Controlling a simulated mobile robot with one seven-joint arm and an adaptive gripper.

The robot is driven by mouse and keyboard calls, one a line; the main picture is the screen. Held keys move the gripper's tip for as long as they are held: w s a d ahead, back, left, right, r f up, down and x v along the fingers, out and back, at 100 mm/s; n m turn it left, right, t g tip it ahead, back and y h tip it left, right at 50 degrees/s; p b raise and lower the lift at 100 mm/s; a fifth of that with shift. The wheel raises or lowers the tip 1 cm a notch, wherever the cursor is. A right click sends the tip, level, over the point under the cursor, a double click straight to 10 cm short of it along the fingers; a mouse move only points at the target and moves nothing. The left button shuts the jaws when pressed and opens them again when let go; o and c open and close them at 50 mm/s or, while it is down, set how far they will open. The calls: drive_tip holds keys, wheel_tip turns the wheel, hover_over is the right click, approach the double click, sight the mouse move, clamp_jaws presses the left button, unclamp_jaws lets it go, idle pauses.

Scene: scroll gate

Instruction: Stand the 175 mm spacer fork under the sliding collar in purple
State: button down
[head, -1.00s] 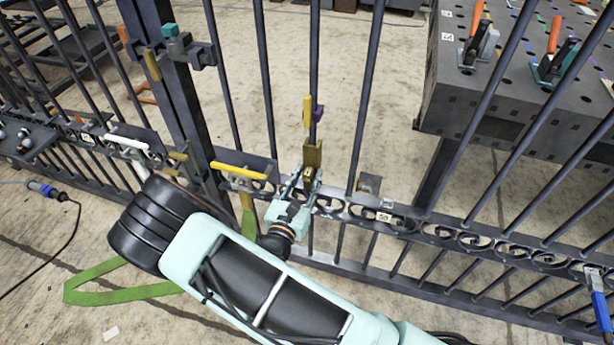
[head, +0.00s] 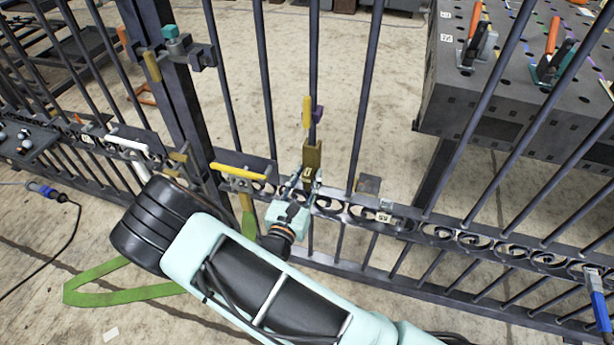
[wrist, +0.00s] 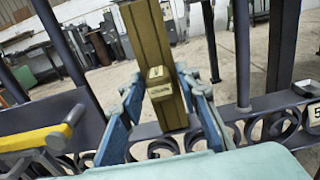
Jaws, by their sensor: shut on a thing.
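The spacer fork (head: 312,154) is an olive-brass upright block with a small label on its front. It stands at a gate bar, above the scrollwork rail. The wrist view shows it close up and slightly tilted (wrist: 150,35), its top cut off by the frame. My gripper (head: 304,183) is shut on its lower part, blue fingers on either side (wrist: 165,108). The purple sliding collar (head: 318,114) is on the same bar, above the fork, with a yellow handle (head: 307,111) beside it. A short gap shows between collar and fork. The fork's foot and its contact with the rail are unclear.
A yellow bar handle (head: 239,171) lies on the rail just left of my gripper. A small grey block (head: 369,184) and a number tag (head: 383,217) are to the right. A grey perforated table (head: 470,90) stands behind the gate. Gate bars flank the fork.

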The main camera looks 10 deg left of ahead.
drive_tip(key=shift+w, duration=0.2)
drive_tip(key=c, duration=1.4)
unclamp_jaws()
drive_tip(key=shift+w+f, duration=0.1)
drive_tip(key=shift+c, duration=0.2)
drive_tip(key=shift+o, duration=0.3)
drive_tip(key=shift+f, duration=0.15)
drive_tip(key=s+a, duration=0.1)
drive_tip(key=s, duration=1.1)
drive_tip(key=shift+s, duration=0.1)
